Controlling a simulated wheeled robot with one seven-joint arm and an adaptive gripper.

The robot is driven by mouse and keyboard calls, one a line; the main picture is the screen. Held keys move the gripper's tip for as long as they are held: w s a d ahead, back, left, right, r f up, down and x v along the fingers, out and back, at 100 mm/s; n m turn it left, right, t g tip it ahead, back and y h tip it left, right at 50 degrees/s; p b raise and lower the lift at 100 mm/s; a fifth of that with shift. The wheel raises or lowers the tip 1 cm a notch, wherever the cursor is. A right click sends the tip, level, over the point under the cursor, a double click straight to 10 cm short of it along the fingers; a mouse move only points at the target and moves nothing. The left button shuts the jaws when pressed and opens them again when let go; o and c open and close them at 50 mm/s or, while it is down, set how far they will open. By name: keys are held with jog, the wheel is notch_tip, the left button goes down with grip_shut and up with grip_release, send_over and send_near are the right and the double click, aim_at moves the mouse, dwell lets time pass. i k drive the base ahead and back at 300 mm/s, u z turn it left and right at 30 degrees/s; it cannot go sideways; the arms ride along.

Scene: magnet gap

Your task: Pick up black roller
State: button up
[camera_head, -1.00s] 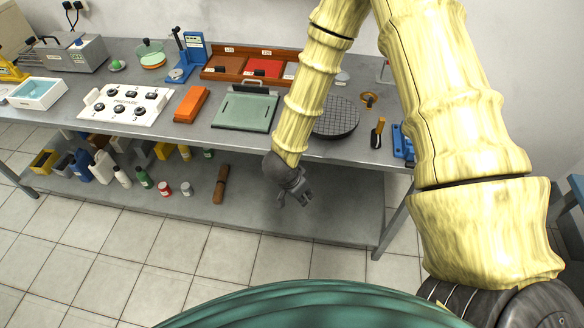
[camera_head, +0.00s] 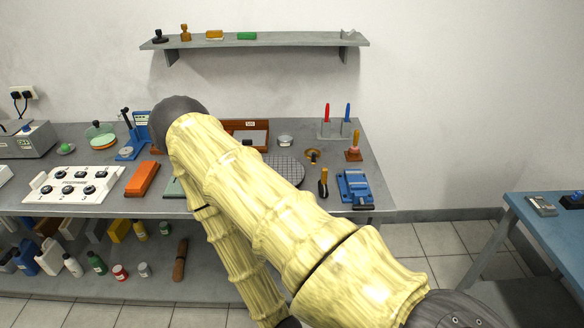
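A small black tool with an orange handle (camera_head: 323,183) is near the front edge of the bench (camera_head: 376,158), left of a blue block. It may be the black roller, but it is too small to be sure. A black knobbed object (camera_head: 160,36) sits at the left end of the wall shelf; its kind is unclear. My arm crosses the middle of the view and hides part of the bench. Its lower part runs down to the bottom edge, and my gripper is out of view.
A blue block-like device (camera_head: 354,188) stands at the bench's right front. A round gridded plate (camera_head: 287,171) and green board (camera_head: 173,188) are partly behind my arm. The wall shelf (camera_head: 270,42) overhangs the bench. A blue table (camera_head: 540,222) is at right; the floor between is clear.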

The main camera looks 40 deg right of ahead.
aim_at(323, 189)
jog(key=u, duration=0.3)
jog(key=i, duration=1.9)
jog(key=z, duration=3.25)
jog(key=i, duration=0.5)
jog(key=z, duration=0.35)
jog(key=k, duration=0.55)
jog(key=u, duration=0.8)
jog(key=i, duration=0.35)
jog(key=u, duration=0.05)
